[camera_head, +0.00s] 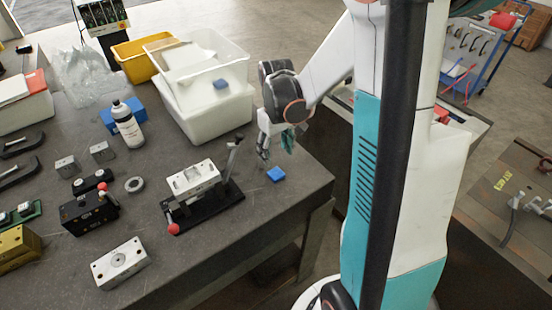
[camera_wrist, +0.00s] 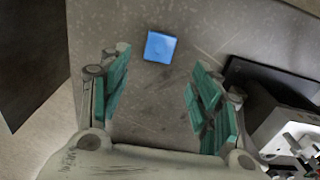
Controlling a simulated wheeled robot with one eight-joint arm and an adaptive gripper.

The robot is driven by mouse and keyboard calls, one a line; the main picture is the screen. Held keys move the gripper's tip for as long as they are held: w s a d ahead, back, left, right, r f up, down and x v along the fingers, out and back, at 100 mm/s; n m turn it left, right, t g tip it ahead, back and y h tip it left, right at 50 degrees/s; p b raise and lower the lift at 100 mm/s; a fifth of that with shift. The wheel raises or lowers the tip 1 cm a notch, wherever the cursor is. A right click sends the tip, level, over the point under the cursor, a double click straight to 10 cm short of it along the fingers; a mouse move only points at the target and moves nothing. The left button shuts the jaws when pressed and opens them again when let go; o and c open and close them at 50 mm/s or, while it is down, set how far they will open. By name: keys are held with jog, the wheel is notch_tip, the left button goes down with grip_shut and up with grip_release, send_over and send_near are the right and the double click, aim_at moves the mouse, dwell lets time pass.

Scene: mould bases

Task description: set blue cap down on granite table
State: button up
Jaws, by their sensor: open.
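A small blue cap (camera_head: 276,174) lies flat on the dark grey granite table (camera_head: 200,255), near its right-hand end. In the wrist view the blue cap (camera_wrist: 160,46) shows as a square with a faint round mark on top. My gripper (camera_head: 276,152) is over the table just behind the cap in the head view. In the wrist view my gripper (camera_wrist: 160,92) has its two green-padded fingers wide apart. Nothing is between them, and the cap is beyond the fingertips, apart from both.
A metal block on a black clamp base (camera_head: 205,205) with a red knob stands left of the cap. White bins (camera_head: 215,112) stand behind, one with another blue piece in it. The table edge is close on the right. Bare table surrounds the cap.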

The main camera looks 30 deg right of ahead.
jog(key=shift+r, duration=1.55)
